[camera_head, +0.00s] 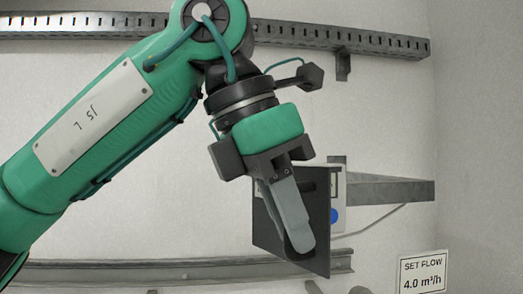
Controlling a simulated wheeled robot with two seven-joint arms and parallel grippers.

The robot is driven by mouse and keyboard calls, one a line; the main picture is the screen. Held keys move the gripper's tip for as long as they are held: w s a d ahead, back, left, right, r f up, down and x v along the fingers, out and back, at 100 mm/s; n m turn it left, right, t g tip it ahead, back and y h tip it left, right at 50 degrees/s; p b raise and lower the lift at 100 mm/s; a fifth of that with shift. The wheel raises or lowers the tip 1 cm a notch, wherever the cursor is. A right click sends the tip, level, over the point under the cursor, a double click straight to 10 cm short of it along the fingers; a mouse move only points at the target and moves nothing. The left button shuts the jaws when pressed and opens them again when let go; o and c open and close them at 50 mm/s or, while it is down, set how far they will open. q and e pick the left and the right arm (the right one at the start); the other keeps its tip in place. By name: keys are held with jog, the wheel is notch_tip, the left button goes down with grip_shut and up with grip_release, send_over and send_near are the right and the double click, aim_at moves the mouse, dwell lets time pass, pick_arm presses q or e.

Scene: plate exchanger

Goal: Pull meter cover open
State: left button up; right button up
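The meter cover (319,225) is a dark, flat, roughly square panel at the centre right. It stands at an angle to the wall, and its right edge looks taller and nearer than its left edge. Behind its right edge a strip of a pale meter box (340,190) with a blue part shows; the rest is hidden. My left gripper (298,240) comes from the upper left, with its grey fingers pointing down in front of the cover. The fingers overlap in this view, so their gap and any contact with the cover cannot be told. My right gripper is not in view.
A perforated metal rail (380,42) runs along the top of the wall. A grey bracket (390,190) sticks out right of the cover. A lower rail (130,272) runs beneath. A "SET FLOW 4.0 m³/h" sign (423,274) is at the lower right.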

pick_arm(q)
jog(key=b+v, duration=0.1)
jog(key=v, duration=1.2)
jog(key=shift+a+r, duration=0.3)
jog(key=shift+c, duration=0.2)
